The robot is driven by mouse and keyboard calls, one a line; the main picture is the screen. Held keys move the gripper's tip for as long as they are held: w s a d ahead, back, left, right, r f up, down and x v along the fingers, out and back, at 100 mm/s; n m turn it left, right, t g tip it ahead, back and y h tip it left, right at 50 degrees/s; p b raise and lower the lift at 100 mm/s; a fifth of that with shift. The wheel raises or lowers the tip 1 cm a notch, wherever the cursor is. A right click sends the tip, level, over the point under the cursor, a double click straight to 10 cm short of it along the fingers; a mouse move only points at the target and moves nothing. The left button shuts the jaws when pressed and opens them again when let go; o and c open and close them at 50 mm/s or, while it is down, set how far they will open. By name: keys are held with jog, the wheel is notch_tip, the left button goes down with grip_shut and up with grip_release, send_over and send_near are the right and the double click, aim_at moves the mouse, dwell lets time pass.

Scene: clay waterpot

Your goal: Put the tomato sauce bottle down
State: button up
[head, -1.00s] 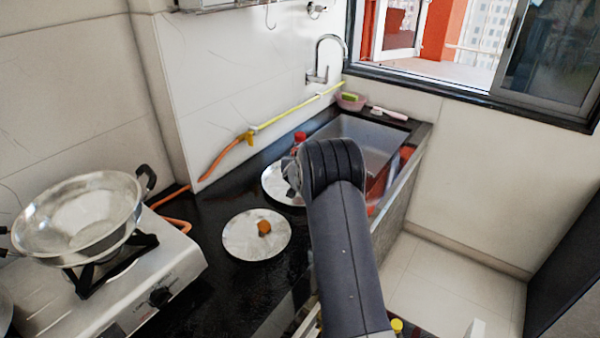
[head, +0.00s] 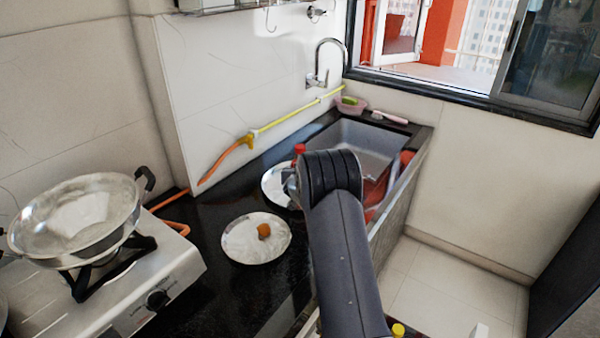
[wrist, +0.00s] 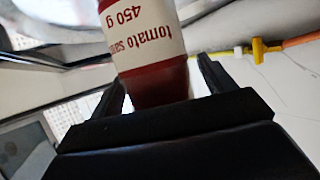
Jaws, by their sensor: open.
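The tomato sauce bottle, with a red cap (head: 299,149), shows just past my arm at the far plate (head: 272,186). In the wrist view the bottle (wrist: 150,45), with a white label and dark red sauce, stands between the fingers of my gripper (wrist: 160,88). The fingers are open, one on each side of it. My arm hides most of the bottle in the head view, and its base contact with the plate cannot be seen.
A nearer plate (head: 245,245) holds a small orange-brown item (head: 264,230). The sink (head: 372,140) lies behind and right of my arm. A stove (head: 180,270) with a metal pan (head: 75,222) is at left. Dark counter (head: 215,215) is clear between them.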

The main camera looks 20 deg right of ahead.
jog(key=b+v, duration=0.1)
jog(key=v, duration=1.1)
jog(key=shift+r+b, duration=0.25)
jog(key=shift+b, duration=0.1)
